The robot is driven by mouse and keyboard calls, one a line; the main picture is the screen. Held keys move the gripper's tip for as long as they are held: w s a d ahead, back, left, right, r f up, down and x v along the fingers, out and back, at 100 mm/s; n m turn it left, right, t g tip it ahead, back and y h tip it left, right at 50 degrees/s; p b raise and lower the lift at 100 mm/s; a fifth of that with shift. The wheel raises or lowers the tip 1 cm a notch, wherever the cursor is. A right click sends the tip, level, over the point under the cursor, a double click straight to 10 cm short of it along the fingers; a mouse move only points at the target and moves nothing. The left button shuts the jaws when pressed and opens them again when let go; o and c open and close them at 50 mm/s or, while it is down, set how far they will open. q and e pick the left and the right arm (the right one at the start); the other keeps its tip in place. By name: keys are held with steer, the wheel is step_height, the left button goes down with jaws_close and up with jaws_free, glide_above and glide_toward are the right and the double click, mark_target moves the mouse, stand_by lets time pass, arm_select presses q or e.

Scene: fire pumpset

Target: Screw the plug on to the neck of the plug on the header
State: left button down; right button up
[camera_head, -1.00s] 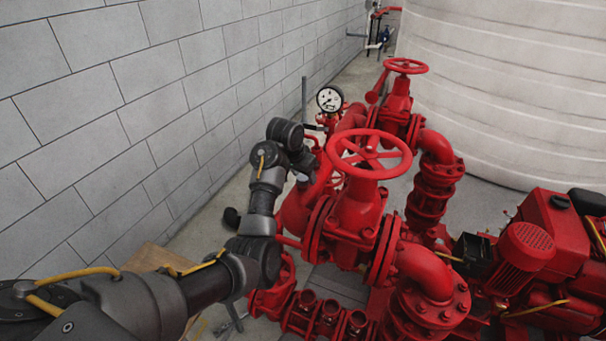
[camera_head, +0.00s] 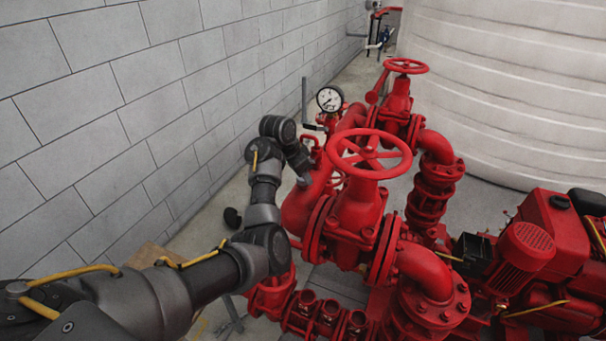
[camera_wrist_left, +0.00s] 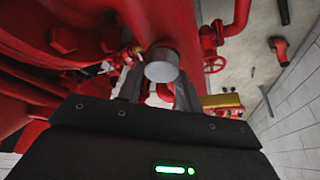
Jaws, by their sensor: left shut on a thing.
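My left gripper (camera_head: 301,172) reaches in beside the red header pipework (camera_head: 308,205), at the left of the large valve. In the left wrist view its two fingers (camera_wrist_left: 160,86) are shut on a small round grey plug (camera_wrist_left: 162,71). The plug's flat face shows between the fingertips. A short red stub (camera_wrist_left: 154,48) lies directly behind the plug; I cannot tell whether the plug is threaded on it or only against it. In the head view the plug shows as a small grey spot (camera_head: 304,182) at the gripper's tip. My right gripper is not in view.
A large red handwheel valve (camera_head: 370,155) stands just right of the gripper. A pressure gauge (camera_head: 330,99) is behind it. A grey block wall (camera_head: 130,110) runs along the left, with a narrow strip of floor before it. A red engine (camera_head: 548,250) is at right.

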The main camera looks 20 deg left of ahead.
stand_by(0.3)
arm_select(q)
steer(key=m+g+h, duration=0.1)
steer(key=m, duration=0.3)
steer(key=shift+m, duration=0.4)
steer(key=shift+m+g+h, duration=0.3)
steer(key=shift+m+g, duration=0.2)
steer(key=shift+m, duration=0.5)
steer(key=m+g, duration=0.1)
steer(key=m, duration=0.1)
steer(key=shift+m, duration=0.3)
steer(key=m+g, duration=0.1)
steer(key=m, duration=0.1)
steer(key=shift+m, duration=0.4)
steer(key=shift+f+m+g+b, duration=0.1)
steer(key=shift+m+g+b, duration=0.25)
steer(key=shift+m, duration=0.35)
